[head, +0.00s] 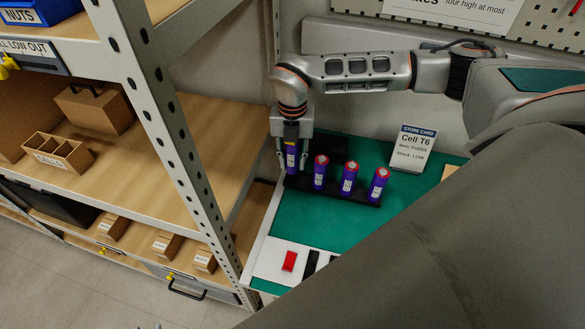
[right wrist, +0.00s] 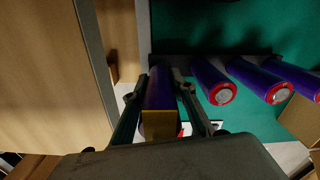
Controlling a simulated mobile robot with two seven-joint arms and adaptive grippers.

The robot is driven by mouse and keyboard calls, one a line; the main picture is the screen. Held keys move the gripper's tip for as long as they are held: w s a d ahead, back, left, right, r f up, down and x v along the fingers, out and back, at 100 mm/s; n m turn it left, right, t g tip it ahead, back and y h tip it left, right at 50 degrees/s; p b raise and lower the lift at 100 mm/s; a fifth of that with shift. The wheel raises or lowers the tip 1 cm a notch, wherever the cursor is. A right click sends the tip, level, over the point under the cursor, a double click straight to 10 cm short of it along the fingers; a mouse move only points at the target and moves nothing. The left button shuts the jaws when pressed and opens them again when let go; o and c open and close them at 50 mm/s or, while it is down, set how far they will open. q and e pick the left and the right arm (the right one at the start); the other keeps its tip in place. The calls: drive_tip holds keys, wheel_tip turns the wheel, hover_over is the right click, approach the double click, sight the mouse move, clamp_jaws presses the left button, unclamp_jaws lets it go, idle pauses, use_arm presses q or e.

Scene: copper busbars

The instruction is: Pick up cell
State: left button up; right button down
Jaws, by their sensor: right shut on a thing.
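Several purple cells stand in a row in a black holder (head: 335,190) on the green mat. My right gripper (head: 291,160) comes down over the leftmost cell (head: 291,158) and is shut on it. In the right wrist view this cell (right wrist: 160,98) is between the two fingers, with a yellowish pad at its near end. The other cells, such as the one beside it (head: 320,172), stand free with red and silver tops; they also show in the right wrist view (right wrist: 215,82). Whether the held cell is clear of the holder I cannot tell. My left gripper is not in view.
A store card (head: 412,148) reading "Cell T6" stands behind the row. A metal shelf rack (head: 165,130) with boxes and a cardboard divider (head: 58,150) is close on the left. A red piece (head: 289,261) lies on the white front strip. The green mat (head: 325,228) is clear before the holder.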

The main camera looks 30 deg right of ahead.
wheel_tip(320, 180, up, 15)
drive_tip(key=shift+f, duration=0.1)
idle(0.8)
